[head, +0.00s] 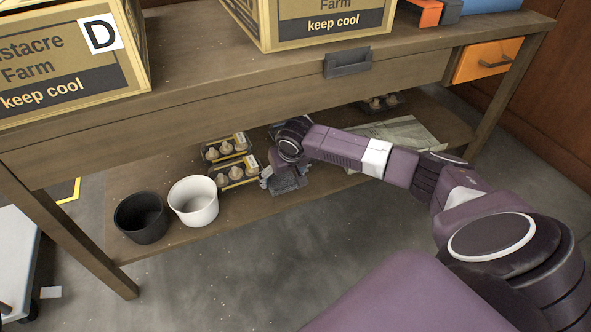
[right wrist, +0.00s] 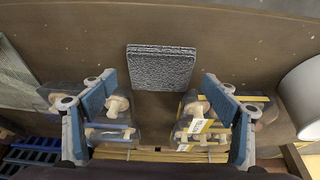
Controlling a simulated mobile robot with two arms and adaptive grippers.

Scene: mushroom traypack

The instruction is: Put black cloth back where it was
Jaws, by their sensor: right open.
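The black cloth (right wrist: 160,67) is a folded, textured dark grey square. It lies flat on the wooden lower shelf and also shows in the head view (head: 290,186), near the shelf's front edge and partly behind my gripper. My right gripper (right wrist: 160,82) is open, its two blue fingers spread to either side of the cloth, with nothing between them that I can see held. In the head view the right gripper (head: 277,177) reaches down over the lower shelf. My left gripper is not in view.
Mushroom trays (head: 236,174) stand left of my right gripper, then a white pot (head: 194,203) and a black pot (head: 141,219). The tabletop (head: 200,68) with boxes overhangs the shelf.

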